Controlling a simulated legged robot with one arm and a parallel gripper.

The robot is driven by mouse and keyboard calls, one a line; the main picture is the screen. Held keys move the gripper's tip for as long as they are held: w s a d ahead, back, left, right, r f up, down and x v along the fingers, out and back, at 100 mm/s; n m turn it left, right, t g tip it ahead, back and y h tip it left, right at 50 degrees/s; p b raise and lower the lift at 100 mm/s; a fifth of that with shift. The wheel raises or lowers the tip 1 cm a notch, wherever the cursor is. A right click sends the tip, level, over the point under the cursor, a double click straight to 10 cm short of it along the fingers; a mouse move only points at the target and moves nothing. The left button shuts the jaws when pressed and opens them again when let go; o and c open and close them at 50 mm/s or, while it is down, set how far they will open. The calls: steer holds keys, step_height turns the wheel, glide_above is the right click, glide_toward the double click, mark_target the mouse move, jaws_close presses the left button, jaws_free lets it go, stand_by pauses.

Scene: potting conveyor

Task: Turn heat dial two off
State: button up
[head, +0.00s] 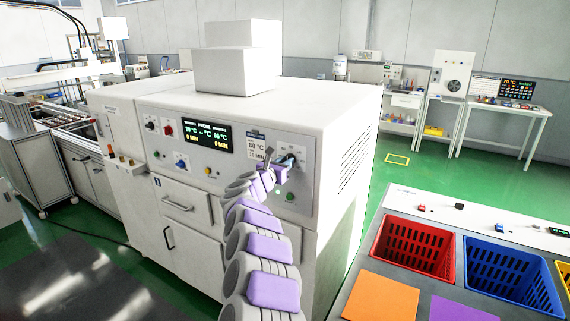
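The white machine's upper front panel carries a dark display (207,136) with green and yellow readouts, one of which shows dashes in the middle. A blue dial (181,163) sits below the display at the left. Another dark-blue dial (288,160) is at the panel's right end, partly hidden by my gripper. Which one is heat dial two I cannot read. My gripper (277,160) is at the right end of the panel, right by the dark-blue dial. Its fingers are small and overlap the dial, so contact and opening cannot be told.
A green button (291,197) is below my gripper and a yellow one (208,171) is left of it. A red switch (168,130) is further left. At the right, a grey table holds a red basket (414,246) and a blue basket (510,270). Green floor is free behind it.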

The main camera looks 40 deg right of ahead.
steer(key=shift+a, duration=0.1)
jaws_close()
steer(key=shift+r, duration=0.1)
steer(key=shift+w+a+f+n+p, duration=0.1)
steer(key=shift+n+p, duration=1.8)
steer(key=shift+n, duration=1.1)
steer(key=shift+w+a+f+n+p, duration=0.1)
steer(key=shift+n+p, duration=1.75)
steer(key=shift+n, duration=1.15)
steer(key=shift+w+f+n+p, duration=0.1)
steer(key=shift+n+p, duration=1.8)
steer(key=shift+n, duration=1.1)
